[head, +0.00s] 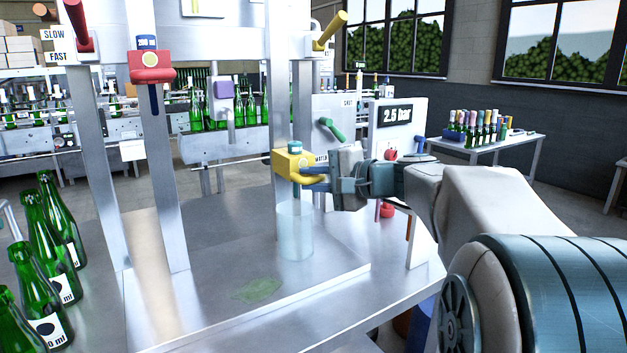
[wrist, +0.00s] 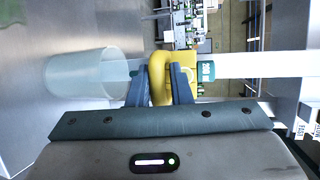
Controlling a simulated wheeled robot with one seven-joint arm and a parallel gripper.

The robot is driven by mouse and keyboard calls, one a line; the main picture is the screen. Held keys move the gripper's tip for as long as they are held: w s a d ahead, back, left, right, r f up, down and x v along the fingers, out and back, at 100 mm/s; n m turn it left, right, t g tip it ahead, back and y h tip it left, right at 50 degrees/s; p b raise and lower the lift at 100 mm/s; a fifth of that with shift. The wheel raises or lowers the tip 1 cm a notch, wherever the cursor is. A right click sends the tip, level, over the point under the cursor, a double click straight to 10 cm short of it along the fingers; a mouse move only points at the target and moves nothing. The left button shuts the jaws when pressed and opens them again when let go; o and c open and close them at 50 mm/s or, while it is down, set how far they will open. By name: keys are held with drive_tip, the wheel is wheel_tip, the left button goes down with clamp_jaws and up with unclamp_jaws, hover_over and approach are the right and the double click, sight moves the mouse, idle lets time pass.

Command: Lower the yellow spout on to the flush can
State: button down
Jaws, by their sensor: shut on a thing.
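The yellow spout (head: 291,163) is a block with a curved handle and a teal cap, set at the upright steel post. My gripper (head: 318,178) is shut on its curved yellow handle; in the wrist view the two fingers (wrist: 160,88) sit on either side of that handle. The flush can (head: 295,232) is a translucent pale cylinder standing upright on the steel table, below the spout. In the wrist view the can (wrist: 85,86) lies to the left of the spout. A small gap seems to separate the spout from the can's rim; the exact spacing is unclear.
A red spout (head: 152,66) hangs on another post at the left. Green bottles (head: 45,235) stand along the left edge. A green wet patch (head: 257,290) lies on the steel table (head: 200,305). A panel reading 2.5 bar (head: 398,115) stands behind my arm.

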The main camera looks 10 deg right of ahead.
drive_tip(key=shift+f, duration=0.6)
drive_tip(key=c, duration=1.4)
unclamp_jaws()
drive_tip(key=shift+c, duration=0.2)
drive_tip(key=shift+r, duration=0.1)
drive_tip(key=shift+r, duration=0.15)
drive_tip(key=v, duration=1.4)
drive_tip(key=shift+a, duration=0.15)
